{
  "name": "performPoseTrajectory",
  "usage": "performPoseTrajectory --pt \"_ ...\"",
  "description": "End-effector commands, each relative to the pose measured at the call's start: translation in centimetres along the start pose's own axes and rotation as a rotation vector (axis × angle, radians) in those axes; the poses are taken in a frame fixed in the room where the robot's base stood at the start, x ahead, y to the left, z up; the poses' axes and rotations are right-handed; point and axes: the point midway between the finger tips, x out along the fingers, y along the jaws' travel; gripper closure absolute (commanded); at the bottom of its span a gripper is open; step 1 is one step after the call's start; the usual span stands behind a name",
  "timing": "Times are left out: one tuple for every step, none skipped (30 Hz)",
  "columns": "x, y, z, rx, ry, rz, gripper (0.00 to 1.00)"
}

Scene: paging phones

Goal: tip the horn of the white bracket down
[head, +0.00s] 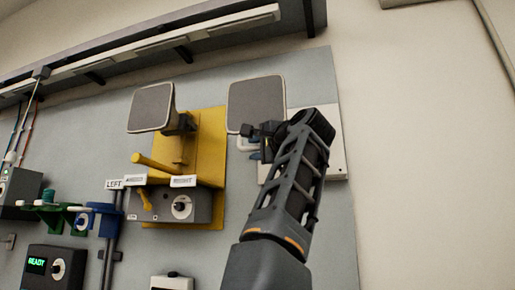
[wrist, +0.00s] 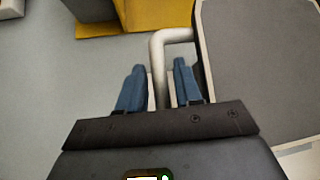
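The white bracket (head: 331,150) is on the wall board at the right in the head view, partly hidden behind my arm. Its horn (head: 256,104) has a grey square face in a pale rim; the horn fills the right of the wrist view (wrist: 270,65). A pale bent handle (wrist: 157,60) runs beside the horn and down between my fingers. My gripper (wrist: 160,78) has its blue fingers on either side of this handle. They are very close to it; whether they press on it I cannot tell. In the head view my gripper (head: 258,143) is just below the horn.
A yellow bracket (head: 207,145) with its own horn (head: 152,107) and yellow lever stands to the left. Below it is a grey box (head: 180,206) with a dial. Blue and green fittings are farther left. A grey rail (head: 160,42) crosses above.

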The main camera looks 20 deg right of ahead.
Motion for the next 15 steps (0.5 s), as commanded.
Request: performPoseTrajectory --pt "-0.01 -0.01 0.00 0.000 0.000 0.000 0.71" --pt "-0.01 -0.01 0.00 0.000 0.000 0.000 0.74" --pt "-0.01 -0.01 0.00 0.000 0.000 0.000 0.78" --pt "-0.02 -0.01 0.00 0.000 0.000 0.000 0.80" --pt "-0.02 -0.01 0.00 0.000 0.000 0.000 0.83" --pt "-0.02 -0.01 0.00 0.000 0.000 0.000 0.87" --pt "-0.02 -0.01 0.00 0.000 0.000 0.000 0.90" --pt "-0.02 -0.01 0.00 0.000 0.000 0.000 0.93" --pt "-0.02 -0.01 0.01 0.000 0.000 0.000 0.97" --pt "-0.02 -0.01 0.01 0.000 0.000 0.000 1.00" --pt "-0.02 -0.01 0.01 0.000 0.000 0.000 1.00" --pt "-0.02 -0.01 0.01 0.000 0.000 0.000 1.00" --pt "-0.02 -0.01 0.01 0.000 0.000 0.000 1.00" --pt "-0.02 -0.01 0.01 0.000 0.000 0.000 1.00" --pt "-0.02 -0.01 0.01 0.000 0.000 0.000 1.00"
